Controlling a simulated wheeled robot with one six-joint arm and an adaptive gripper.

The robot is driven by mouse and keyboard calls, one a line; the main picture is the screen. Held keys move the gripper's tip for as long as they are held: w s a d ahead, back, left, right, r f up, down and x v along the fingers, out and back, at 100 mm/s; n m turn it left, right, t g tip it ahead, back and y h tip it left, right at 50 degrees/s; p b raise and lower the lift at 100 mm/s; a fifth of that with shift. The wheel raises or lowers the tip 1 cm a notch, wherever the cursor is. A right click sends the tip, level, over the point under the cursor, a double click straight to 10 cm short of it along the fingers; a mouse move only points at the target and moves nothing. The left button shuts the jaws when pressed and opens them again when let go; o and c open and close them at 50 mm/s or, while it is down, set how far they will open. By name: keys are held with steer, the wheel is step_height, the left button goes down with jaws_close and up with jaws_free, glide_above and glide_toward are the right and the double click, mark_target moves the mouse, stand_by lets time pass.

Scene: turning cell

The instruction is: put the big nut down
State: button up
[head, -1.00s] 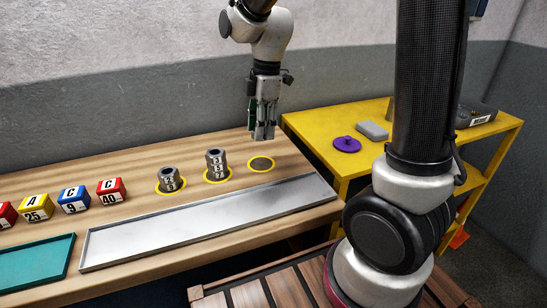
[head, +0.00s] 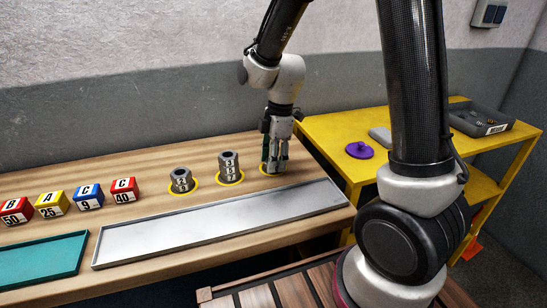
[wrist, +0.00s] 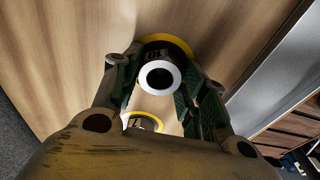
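My gripper (head: 272,168) is low over the third yellow ring (head: 265,172), at the right end of the row on the wooden table. In the wrist view, the big nut (wrist: 159,78) is between my gripper's green-padded fingers (wrist: 160,90). Its pale round end and dark hole face the camera, and the fingers sit close on both sides. The yellow ring (wrist: 180,43) shows behind it. The fingers hide the nut in the head view, and I cannot tell whether it touches the table.
A tall numbered nut stack (head: 229,166) stands on the ring just left, with a shorter one (head: 182,180) beyond. A long metal tray (head: 220,225) lies in front. Several lettered blocks (head: 88,197) stand left. A yellow bench (head: 335,135) with a purple knobbed piece (head: 360,150) is right.

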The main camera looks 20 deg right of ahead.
steer(key=shift+o, duration=1.3)
steer(key=shift+r, duration=0.1)
step_height(320, 180, up, 11)
steer(key=d, duration=0.1)
steer(key=s+d+r+m+t, duration=0.2)
steer(key=s+d+r+m, duration=0.1)
steer(key=s+d+m, duration=0.4)
steer(key=s+d+r+m+t+h, duration=0.1)
steer(key=s+d+r+m, duration=0.3)
steer(key=s+m, duration=0.7)
steer(key=s+d+t, duration=0.1)
steer(key=d, duration=0.1)
steer(key=shift+d+r, duration=0.25)
steer(key=shift+d, duration=0.1)
